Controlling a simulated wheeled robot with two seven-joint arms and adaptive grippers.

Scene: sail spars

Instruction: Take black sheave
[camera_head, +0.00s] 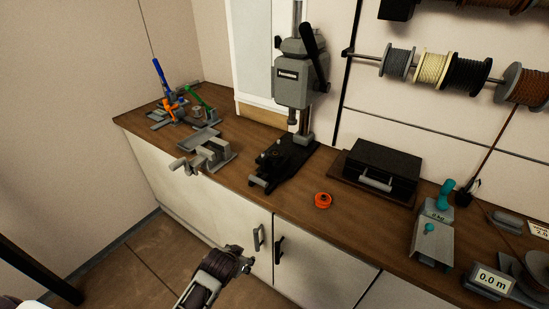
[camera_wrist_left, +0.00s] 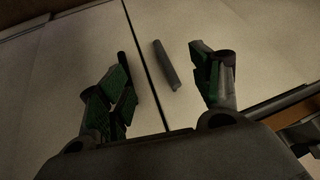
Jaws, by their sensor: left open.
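I cannot make out a black sheave for certain in either view. A small orange round part (camera_head: 322,200) with a darker centre lies on the wooden worktop (camera_head: 235,180), right of the drill press. My left gripper (camera_head: 243,258) is low in front of the white cabinet doors, below the worktop's front edge. In the left wrist view my left gripper (camera_wrist_left: 162,82) has its green-padded fingers wide apart with nothing between them. It faces the cabinet doors and their two dark handles. My right gripper is not in view.
A drill press (camera_head: 301,75), a grey vise (camera_head: 208,152) and a black case (camera_head: 380,168) stand on the worktop. Coloured tools (camera_head: 178,105) crowd the far left corner. Rope spools (camera_head: 432,68) hang on the wall. Worktop around the orange part is clear.

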